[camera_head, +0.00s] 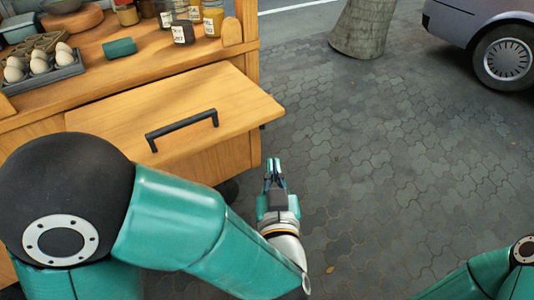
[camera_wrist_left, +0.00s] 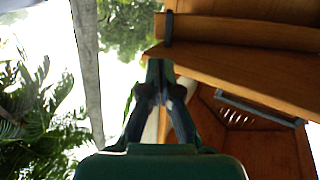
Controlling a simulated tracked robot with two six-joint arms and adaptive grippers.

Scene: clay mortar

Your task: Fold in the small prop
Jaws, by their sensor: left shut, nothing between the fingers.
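A wooden leaf (camera_head: 110,105) with a black bar handle (camera_head: 182,130) juts from the front of the wooden stall in the head view. I cannot single out the small prop with certainty; the space under the leaf is hidden in the head view. My left gripper (camera_head: 273,165) is shut and empty, just right of the stall's corner and near the leaf's right end. In the left wrist view its closed fingertips (camera_wrist_left: 159,68) overlap the edge of a wooden board (camera_wrist_left: 245,75); contact cannot be told. My right gripper is out of view.
The stall top holds an egg tray (camera_head: 45,75), a green roll (camera_head: 119,47) and several jars, one dark (camera_head: 182,33). Paving (camera_head: 400,150) to the right is clear. A tree trunk (camera_head: 358,28) and a parked car (camera_head: 480,30) stand farther back.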

